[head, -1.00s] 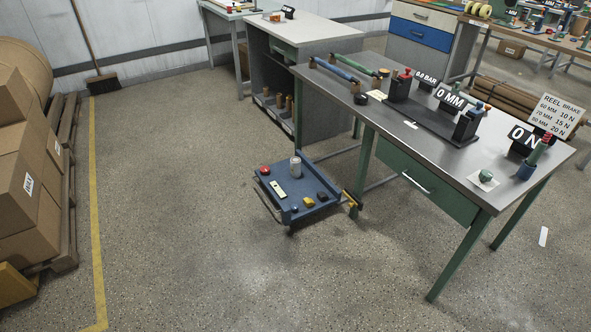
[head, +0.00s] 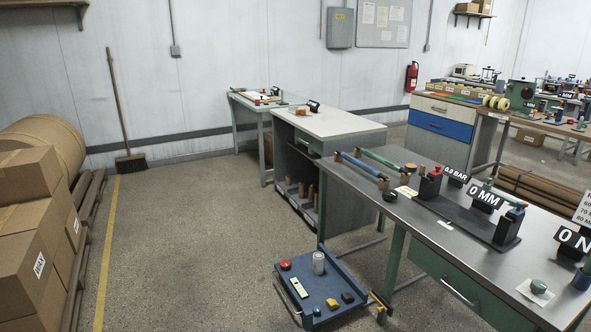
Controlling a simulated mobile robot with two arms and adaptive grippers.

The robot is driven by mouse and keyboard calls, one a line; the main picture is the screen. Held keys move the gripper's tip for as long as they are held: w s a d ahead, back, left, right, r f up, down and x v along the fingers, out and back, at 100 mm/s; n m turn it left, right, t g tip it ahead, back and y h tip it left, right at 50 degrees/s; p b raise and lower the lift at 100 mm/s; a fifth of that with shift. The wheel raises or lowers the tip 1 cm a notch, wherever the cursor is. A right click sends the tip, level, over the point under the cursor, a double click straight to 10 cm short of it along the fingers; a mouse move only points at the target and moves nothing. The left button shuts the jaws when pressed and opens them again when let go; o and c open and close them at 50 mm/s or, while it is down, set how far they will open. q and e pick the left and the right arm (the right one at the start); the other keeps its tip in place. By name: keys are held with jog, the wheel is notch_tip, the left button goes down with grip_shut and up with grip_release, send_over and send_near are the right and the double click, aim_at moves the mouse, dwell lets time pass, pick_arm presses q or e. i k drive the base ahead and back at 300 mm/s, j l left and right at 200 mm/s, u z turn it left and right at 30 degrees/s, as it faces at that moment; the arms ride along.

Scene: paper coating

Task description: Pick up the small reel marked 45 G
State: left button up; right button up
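No marking 45 G is legible in the head view, so I cannot tell which item is the small reel. Several small brown rolls (head: 312,193) stand upright on the low shelf of the white-topped cabinet (head: 330,124). Several pale yellow-green reels (head: 495,102) sit in a row at the far right, on the bench beyond the blue-drawer cabinet (head: 440,118). Any marks on them are too small to read. Neither of my grippers is in view.
A blue cart (head: 338,302) with small items stands by the grey-topped green bench (head: 400,218), which carries a coating device. Cartons (head: 32,235) and a large brown roll (head: 50,140) line the left. A broom (head: 130,162) leans at the wall. The left-centre floor is clear.

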aim_at(319, 257)
jog(key=i+j+u, duration=0.35)
jog(key=i, duration=0.65)
jog(key=i+u, duration=0.35)
jog(key=i, duration=0.65)
jog(key=i+j+z, duration=0.15)
jog(key=i+z, duration=0.25)
jog(key=i, duration=0.2)
jog(key=i+j+z, duration=0.4)
jog(key=i, duration=0.2)
jog(key=i+j+z, duration=0.4)
jog(key=i+j, duration=0.05)
jog(key=i, duration=0.05)
